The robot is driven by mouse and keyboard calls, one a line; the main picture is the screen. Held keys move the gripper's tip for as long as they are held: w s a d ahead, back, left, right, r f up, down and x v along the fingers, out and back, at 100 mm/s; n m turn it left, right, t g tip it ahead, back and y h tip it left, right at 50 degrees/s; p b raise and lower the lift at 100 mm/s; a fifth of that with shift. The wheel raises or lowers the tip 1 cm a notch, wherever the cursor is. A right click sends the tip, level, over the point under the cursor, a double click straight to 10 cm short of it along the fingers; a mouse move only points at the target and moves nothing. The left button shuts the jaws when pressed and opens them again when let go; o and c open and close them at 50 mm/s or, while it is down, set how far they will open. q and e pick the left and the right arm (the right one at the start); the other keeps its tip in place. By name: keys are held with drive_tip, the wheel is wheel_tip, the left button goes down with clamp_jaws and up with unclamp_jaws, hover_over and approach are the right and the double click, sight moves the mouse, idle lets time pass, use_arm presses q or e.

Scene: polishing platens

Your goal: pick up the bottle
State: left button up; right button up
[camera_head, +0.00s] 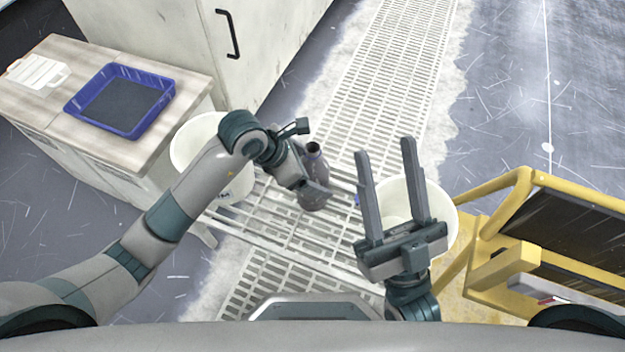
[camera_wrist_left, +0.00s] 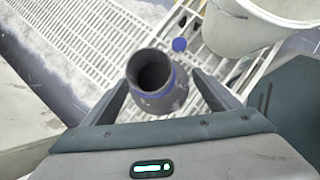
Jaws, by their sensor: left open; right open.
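The grey bottle (camera_head: 316,174) stands on the slatted rack in the head view, its dark open mouth facing up. My left gripper (camera_head: 311,158) is open at the bottle, with one finger on either side of its upper part. In the left wrist view, the bottle (camera_wrist_left: 160,98) with a blue band shows between the spread fingers of my left gripper (camera_wrist_left: 160,85). I cannot tell whether either finger touches it. My right gripper (camera_head: 386,150) is open and empty, in front of a white bucket in the head view.
White buckets stand left (camera_head: 188,142) and right (camera_head: 440,205) of the bottle. A small blue round item (camera_wrist_left: 180,45) lies near it. A blue tray (camera_head: 77,105) sits on the cabinet at left. A yellow-framed step (camera_head: 515,265) stands at right.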

sight(314, 147)
drive_tip(key=shift+f, duration=0.1)
use_arm(q)
drive_tip(key=c, duration=1.2)
use_arm(e)
drive_tip(key=shift+f, duration=0.1)
use_arm(q)
drive_tip(key=shift+r, duration=0.15)
drive_tip(key=shift+r, duration=0.65)
wheel_tip(314, 147, up, 8)
drive_tip(key=shift+f+p, duration=0.2)
drive_tip(key=shift+p, duration=0.95)
drive_tip(key=shift+r, duration=0.45)
use_arm(e)
wheel_tip(314, 147, down, 6)
drive_tip(key=a+g, duration=0.2)
drive_tip(key=g, duration=0.2)
drive_tip(key=shift+w+a+h, duration=0.15)
drive_tip(key=shift+w+h, duration=0.25)
